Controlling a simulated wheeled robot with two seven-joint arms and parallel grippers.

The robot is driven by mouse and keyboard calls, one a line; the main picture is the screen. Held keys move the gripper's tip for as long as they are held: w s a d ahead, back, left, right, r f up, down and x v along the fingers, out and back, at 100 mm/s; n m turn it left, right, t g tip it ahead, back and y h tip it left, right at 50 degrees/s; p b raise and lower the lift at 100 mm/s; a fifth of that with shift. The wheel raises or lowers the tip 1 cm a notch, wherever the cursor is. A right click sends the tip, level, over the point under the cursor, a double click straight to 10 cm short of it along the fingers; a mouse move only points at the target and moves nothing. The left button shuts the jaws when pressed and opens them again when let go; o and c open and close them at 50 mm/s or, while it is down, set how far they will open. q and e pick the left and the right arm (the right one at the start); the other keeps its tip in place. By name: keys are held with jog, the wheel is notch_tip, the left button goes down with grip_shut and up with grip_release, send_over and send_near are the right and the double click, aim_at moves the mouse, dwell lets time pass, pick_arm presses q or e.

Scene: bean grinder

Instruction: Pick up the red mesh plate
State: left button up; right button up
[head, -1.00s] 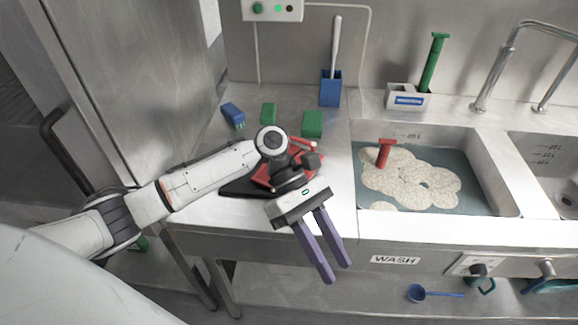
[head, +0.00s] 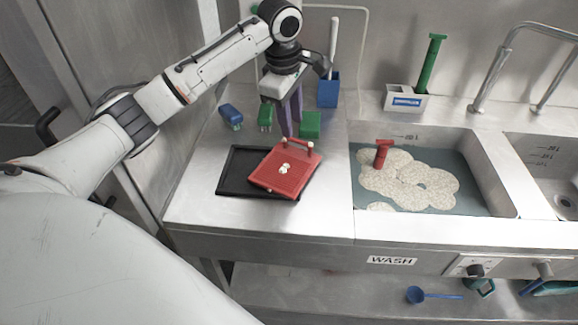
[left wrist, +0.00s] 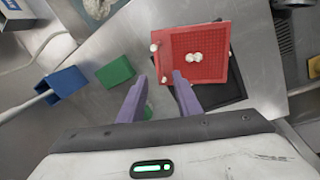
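The red mesh plate (head: 282,175) is a square with a raised rim and a handle bar on two posts at its far edge. Small pale lumps (head: 285,169) lie on its mesh. It lies partly on a black tray (head: 236,172) on the steel counter. It also shows in the left wrist view (left wrist: 196,72). My left gripper (head: 290,130) points down with purple fingers, above the counter just behind the plate's handle. In the left wrist view its fingers (left wrist: 160,82) are apart with nothing between them, near the handle side. My right gripper is not in view.
Green blocks (head: 310,124) and a blue brush (head: 231,116) stand behind the plate. A blue holder (head: 329,90) stands against the wall. A sink (head: 490,165) holding beige foam and a red-handled tool (head: 382,152) lies right. The counter front is clear.

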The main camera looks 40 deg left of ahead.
aim_at(295, 140)
pick_arm(q)
jog(key=shift+w+d+f+p, duration=0.1)
jog(key=shift+w+f, duration=0.15)
jog(key=shift+f, duration=0.75)
jog(key=shift+w+a+f+p, duration=0.1)
jog(key=shift+w+f, duration=0.15)
jog(key=shift+f, duration=0.7)
jog(key=shift+w+d+f+p, duration=0.1)
jog(key=shift+w+f, duration=0.15)
jog(key=shift+f, duration=0.75)
grip_shut()
